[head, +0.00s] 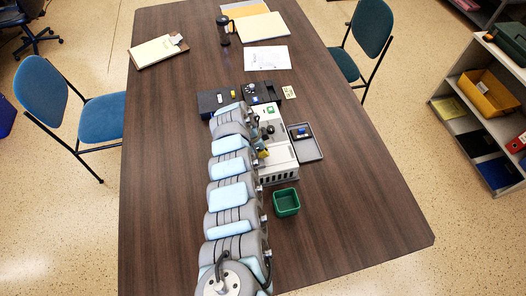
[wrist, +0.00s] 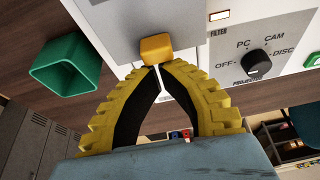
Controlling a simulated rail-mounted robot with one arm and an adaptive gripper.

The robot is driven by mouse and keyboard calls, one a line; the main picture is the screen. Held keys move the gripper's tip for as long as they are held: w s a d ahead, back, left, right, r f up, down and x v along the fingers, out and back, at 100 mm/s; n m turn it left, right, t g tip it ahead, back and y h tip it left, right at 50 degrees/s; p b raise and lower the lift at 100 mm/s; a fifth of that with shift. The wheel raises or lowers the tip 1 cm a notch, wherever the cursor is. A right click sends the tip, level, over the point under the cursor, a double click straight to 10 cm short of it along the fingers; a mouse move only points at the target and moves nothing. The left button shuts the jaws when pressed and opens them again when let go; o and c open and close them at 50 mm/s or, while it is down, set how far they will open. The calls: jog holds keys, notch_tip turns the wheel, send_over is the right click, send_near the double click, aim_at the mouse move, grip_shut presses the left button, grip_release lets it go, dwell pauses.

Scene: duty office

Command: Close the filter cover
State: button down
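The filter cover (wrist: 112,22) is a plain light grey panel on the white console, with an orange-yellow tab (wrist: 156,47) at its lower edge, left of the printed word FILTER. How far it stands open I cannot tell. My gripper (wrist: 159,68) has yellow ribbed fingers with black inner pads. The fingertips are together right at the near edge of the tab; whether they touch it is not clear. Nothing shows between the pads. In the head view my gripper (head: 262,150) is small beside the white console (head: 279,154), and my arm hides the console's left side.
A black selector knob (wrist: 257,64) marked PROJECTOR is right of the tab, near a lit indicator (wrist: 219,15). A green open bin (head: 286,202) stands near the console's front end. A grey tray (head: 308,151) lies to its right. The table's right side is clear.

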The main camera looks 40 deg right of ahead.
jog(key=s+d, duration=0.1)
jog(key=s+d+b, duration=0.1)
jog(key=d, duration=0.1)
jog(key=shift+d+f, duration=0.1)
jog(key=shift+d, duration=0.05)
jog(key=v, duration=1)
jog(key=shift+w, duration=0.1)
